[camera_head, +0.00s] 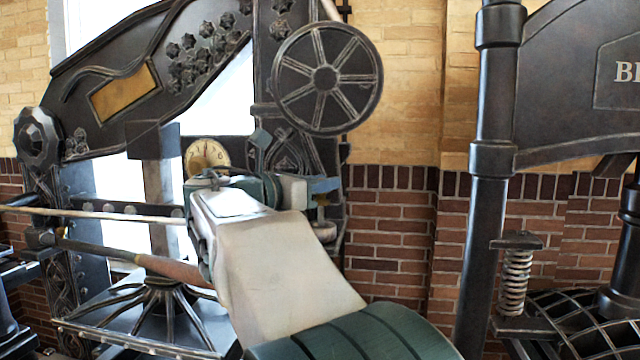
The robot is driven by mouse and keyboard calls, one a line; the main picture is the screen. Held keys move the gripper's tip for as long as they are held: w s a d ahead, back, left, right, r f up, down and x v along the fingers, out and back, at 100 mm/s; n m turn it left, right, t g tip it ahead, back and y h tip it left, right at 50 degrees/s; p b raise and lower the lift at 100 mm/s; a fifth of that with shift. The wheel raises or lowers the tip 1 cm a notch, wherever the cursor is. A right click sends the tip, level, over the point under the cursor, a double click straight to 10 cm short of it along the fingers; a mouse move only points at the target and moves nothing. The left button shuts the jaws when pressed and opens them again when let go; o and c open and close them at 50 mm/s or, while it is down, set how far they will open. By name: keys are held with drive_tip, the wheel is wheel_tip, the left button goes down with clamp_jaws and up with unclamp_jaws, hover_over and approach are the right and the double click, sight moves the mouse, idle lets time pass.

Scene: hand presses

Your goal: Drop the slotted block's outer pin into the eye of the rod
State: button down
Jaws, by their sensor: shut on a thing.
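My arm reaches up from the bottom and covers the middle of the left press. My gripper (296,190) is mostly behind my wrist, with only a pale part showing at its right. It is shut. A small blue-grey piece (325,185), which looks like the slotted block, sits against it; I cannot make out its slot. A narrow brassy part shows below the piece and may be its outer pin. A small grey rounded part (323,231) lies under that; whether it is the eye of the rod, and whether they touch, I cannot tell.
The press has a spoked wheel (325,77) above my gripper and a round dial (207,154) to its left. A pale bar (95,213) and a dark bar (110,253) run in from the left. A second press (488,180) stands right, with open space before the brick wall between.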

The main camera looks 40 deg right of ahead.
sight(320, 201)
drive_tip(key=shift+f+b, duration=0.95)
drive_tip(key=shift+f, duration=0.65)
idle(0.6)
drive_tip(key=c, duration=0.5)
unclamp_jaws()
idle(0.6)
drive_tip(key=shift+r+p, duration=2.4)
drive_tip(key=shift+r, duration=0.15)
drive_tip(key=shift+f, duration=0.1)
